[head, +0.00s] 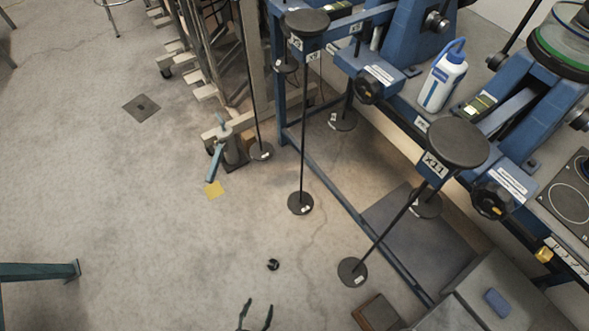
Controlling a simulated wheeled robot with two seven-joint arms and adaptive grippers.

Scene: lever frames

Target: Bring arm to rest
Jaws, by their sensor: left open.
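My left gripper (256,315) shows at the bottom edge, left of centre. Its two dark, thin fingers are apart with nothing between them, and the rest of it is cut off by the picture edge. It hangs over bare floor, apart from the lever frames. My right gripper is not in view. The blue lever frame (347,201) stands at the right. Black round-topped levers, one labelled X11 (457,143) and another further back (306,23), have long rods down to round black feet.
A small blue-handled lever (215,162) stands on the floor beside a yellow patch (214,189). A small black object (273,265) lies on the floor. A white bottle (443,80) stands on the frame. A dark teal beam (40,271) enters at left. The left floor is mostly clear.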

